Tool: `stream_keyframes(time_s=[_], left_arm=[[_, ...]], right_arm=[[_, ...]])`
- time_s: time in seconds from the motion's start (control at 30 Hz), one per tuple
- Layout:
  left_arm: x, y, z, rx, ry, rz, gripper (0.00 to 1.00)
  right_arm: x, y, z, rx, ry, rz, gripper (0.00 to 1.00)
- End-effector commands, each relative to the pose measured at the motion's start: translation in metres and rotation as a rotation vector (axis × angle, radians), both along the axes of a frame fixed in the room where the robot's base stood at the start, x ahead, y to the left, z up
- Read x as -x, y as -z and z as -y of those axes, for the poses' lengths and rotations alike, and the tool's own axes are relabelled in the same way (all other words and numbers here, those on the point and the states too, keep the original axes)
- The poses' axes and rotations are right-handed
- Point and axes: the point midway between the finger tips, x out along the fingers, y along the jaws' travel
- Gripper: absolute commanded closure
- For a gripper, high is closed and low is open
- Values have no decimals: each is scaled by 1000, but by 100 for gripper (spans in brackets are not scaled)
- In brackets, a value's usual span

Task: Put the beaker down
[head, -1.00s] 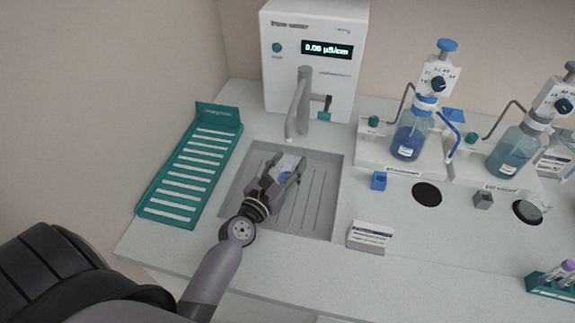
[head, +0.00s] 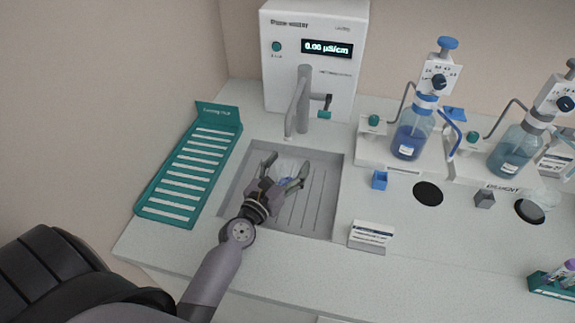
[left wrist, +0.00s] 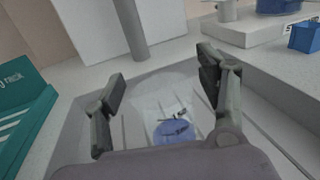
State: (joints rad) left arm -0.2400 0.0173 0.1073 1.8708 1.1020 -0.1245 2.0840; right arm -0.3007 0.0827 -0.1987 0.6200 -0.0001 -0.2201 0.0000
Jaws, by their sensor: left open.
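The beaker (head: 287,170) is clear glass with some blue at its bottom. It stands in the grey recessed basin (head: 325,205) below the spout of the water unit. In the left wrist view the beaker (left wrist: 168,105) shows faintly between the fingers, with a blue patch low down. My left gripper (head: 285,167) is open around the beaker, one finger on each side. In the left wrist view both fingers (left wrist: 160,90) are spread apart with gaps to the glass. My left gripper partly hides the beaker in the head view. My right gripper is not in view.
A white water unit (head: 316,60) with a grey spout (head: 291,112) stands behind the basin. A teal rack (head: 157,205) lies to its left. Right are a blue cube (head: 380,180), a label stand (head: 371,236) and dispenser bottles (head: 410,140). The front counter is clear.

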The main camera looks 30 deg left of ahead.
Motion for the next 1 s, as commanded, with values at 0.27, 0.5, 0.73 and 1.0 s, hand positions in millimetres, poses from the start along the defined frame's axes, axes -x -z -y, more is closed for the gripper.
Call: stream_keyframes(time_s=[0.27,0.5,0.73,1.0], left_arm=[[1,4,1,4,1,-10,33],[17,-4,1,3,1,-10,33],[68,-5,0,0,0,-7,33],[109,-7,-1,0,1,-4,33]], right_arm=[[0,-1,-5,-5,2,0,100],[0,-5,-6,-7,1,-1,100],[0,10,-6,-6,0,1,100],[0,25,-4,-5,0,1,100]])
